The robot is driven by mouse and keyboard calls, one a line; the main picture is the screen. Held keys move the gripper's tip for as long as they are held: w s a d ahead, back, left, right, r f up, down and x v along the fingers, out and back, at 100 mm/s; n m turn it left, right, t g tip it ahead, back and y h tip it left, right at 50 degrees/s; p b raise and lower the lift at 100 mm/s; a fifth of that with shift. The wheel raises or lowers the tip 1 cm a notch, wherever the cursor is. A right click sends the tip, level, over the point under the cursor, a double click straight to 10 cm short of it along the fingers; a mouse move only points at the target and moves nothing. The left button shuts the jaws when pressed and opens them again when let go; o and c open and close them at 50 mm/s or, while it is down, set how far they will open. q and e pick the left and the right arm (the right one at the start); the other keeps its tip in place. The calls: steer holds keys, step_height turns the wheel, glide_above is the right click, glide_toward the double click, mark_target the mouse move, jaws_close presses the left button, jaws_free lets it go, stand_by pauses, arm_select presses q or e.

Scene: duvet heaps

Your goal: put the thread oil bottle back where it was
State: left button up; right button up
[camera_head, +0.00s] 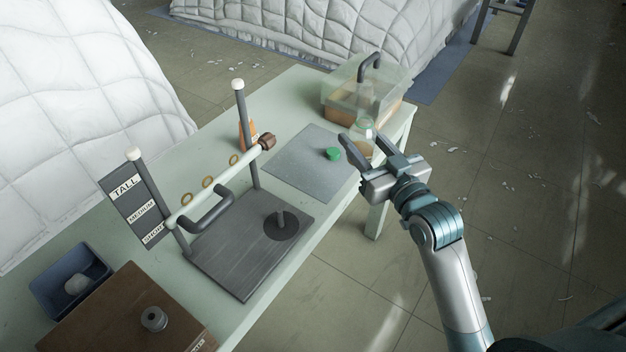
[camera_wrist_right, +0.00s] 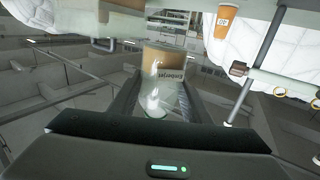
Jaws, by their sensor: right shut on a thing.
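My right gripper (camera_head: 362,148) is shut on a clear bottle (camera_head: 364,128) with a narrow top and an amber lower part, near the table's right edge. My left gripper is out of view.
A clear-lidded box (camera_head: 340,98) with a dark handle stands behind the bottle. A stand with a pale bar (camera_head: 213,190) and TALL, MEDIUM and SHORT labels is left of the mat. An orange container (camera_head: 247,135) is behind it. A blue tray (camera_head: 48,284) and brown board (camera_head: 110,310) are front left.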

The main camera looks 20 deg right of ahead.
stand_by(0.3)
steer(key=w+a+f, duration=0.2)
steer(key=w, duration=0.1)
steer(key=w+a+f, duration=0.2)
steer(key=a, duration=0.1)
steer(key=w+a+f, duration=0.3)
steer(key=shift+w, duration=0.3)
steer(key=shift+f, duration=0.1)
steer(key=shift+f, duration=1.85)
steer(key=shift+f, duration=0.1)
steer(key=o, duration=1.1)
steer(key=shift+f, duration=0.1)
steer(key=shift+s+r, duration=0.1)
steer(key=shift+r, duration=0.1)
